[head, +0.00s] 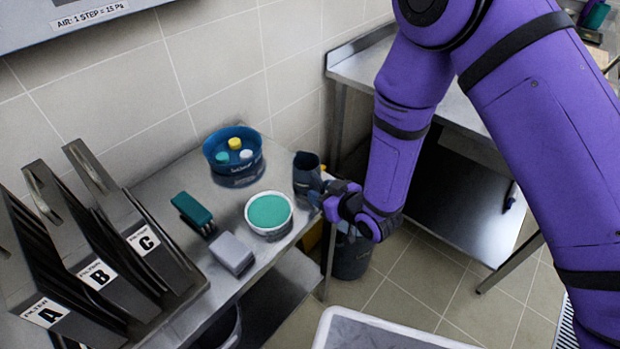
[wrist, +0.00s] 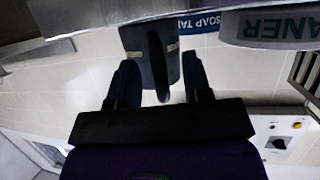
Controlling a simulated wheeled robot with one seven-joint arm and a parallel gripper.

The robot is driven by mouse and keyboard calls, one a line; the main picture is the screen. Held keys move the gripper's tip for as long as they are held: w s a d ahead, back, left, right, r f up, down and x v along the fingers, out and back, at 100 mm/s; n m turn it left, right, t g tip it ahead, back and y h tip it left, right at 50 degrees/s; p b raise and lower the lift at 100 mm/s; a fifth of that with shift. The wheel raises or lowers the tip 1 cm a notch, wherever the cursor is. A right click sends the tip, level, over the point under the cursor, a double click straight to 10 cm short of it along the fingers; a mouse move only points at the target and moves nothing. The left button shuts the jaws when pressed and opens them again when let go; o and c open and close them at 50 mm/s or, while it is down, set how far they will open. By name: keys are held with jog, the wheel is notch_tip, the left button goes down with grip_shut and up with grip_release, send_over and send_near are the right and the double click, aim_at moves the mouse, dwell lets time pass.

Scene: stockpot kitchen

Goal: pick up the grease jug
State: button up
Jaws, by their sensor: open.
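The grease jug (head: 306,170) is a dark grey, open-topped jug standing upright near the right end of the steel counter (head: 170,180). My gripper (head: 320,194) is at its right side, low down. In the wrist view, which is upside down, the jug (wrist: 138,42) is straight ahead with its dark handle (wrist: 157,70) towards me. My gripper's two blue fingers (wrist: 160,78) are apart, one on each side of the handle, with visible gaps. Part of the jug's lower body is hidden by my gripper in the head view.
A blue soap-tab tub (head: 232,168) and a white cleaner tub (head: 256,226) with green contents stand left of the jug. A green-handled item (head: 193,210), a grey block (head: 231,254) and filters A, B and C (head: 105,262) are further left. Tiled wall lies behind.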

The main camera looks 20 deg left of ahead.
jog(key=shift+w+a, duration=0.1)
grip_shut()
jog(key=shift+r, duration=0.1)
dwell(0.4)
